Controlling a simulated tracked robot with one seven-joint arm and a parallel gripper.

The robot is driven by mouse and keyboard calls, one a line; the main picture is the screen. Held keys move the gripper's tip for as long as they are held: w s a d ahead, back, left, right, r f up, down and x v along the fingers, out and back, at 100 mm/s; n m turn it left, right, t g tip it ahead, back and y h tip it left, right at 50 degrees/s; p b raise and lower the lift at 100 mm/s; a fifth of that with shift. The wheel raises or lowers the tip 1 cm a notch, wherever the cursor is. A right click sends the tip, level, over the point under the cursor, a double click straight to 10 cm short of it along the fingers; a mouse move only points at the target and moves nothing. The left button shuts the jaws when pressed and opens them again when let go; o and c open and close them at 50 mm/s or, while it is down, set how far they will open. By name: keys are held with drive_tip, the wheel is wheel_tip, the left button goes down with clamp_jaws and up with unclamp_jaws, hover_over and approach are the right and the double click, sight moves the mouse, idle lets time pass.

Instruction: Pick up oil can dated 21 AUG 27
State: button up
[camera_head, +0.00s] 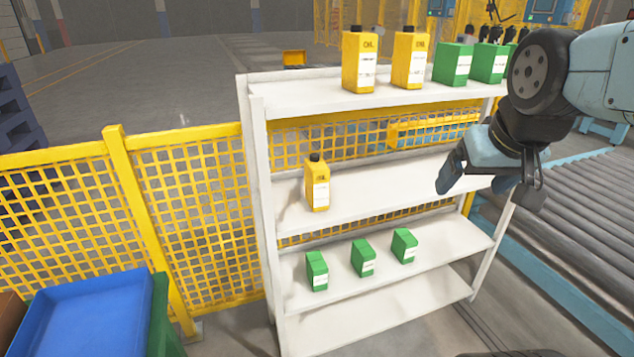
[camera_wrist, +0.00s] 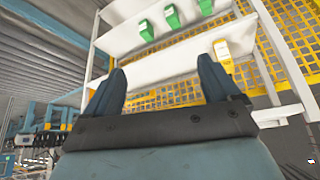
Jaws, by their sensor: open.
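Three yellow oil cans with black caps and white labels stand upright in the head view. Two are on the top shelf, a left can (camera_head: 360,60) and a right can (camera_head: 409,60). The third can (camera_head: 317,184) stands alone on the second shelf, toward its left end. The dates are too small to read, so I cannot tell which can is 21 AUG 27. My gripper (camera_head: 477,188) is open and empty at the right of the shelf unit, apart from the cans. In the wrist view my gripper (camera_wrist: 160,69) has its fingers spread, with a yellow can (camera_wrist: 222,49) beyond the right finger.
The white shelf unit (camera_head: 257,150) also holds green boxes, including one on top (camera_head: 452,64) and several on the third shelf (camera_head: 362,258). Yellow mesh fencing (camera_head: 200,190) runs behind. A roller conveyor (camera_head: 580,215) is at right, a blue bin (camera_head: 85,315) at lower left.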

drive_tip(key=w+a+f+n+t, duration=0.1)
drive_tip(key=w+a+f, duration=0.1)
drive_tip(key=w, duration=0.4)
drive_tip(key=w+a+f+n+t, duration=0.1)
drive_tip(key=w+a+f, duration=0.1)
drive_tip(key=w, duration=0.5)
drive_tip(key=n+t+y, duration=0.2)
drive_tip(key=t+y, duration=0.2)
drive_tip(key=t, duration=0.1)
approach(320, 179)
drive_tip(key=d+r, duration=0.3)
drive_tip(key=d, duration=0.2)
drive_tip(key=a+f+t+y, duration=0.2)
drive_tip(key=a+f+t, duration=0.25)
drive_tip(key=f, duration=0.25)
drive_tip(key=x, duration=0.9)
drive_tip(key=shift+a, duration=0.1)
drive_tip(key=x, duration=0.3)
drive_tip(key=shift+w+r, duration=0.1)
drive_tip(key=shift+w, duration=0.4)
drive_tip(key=shift+w+a, duration=0.1)
drive_tip(key=shift+w, duration=0.55)
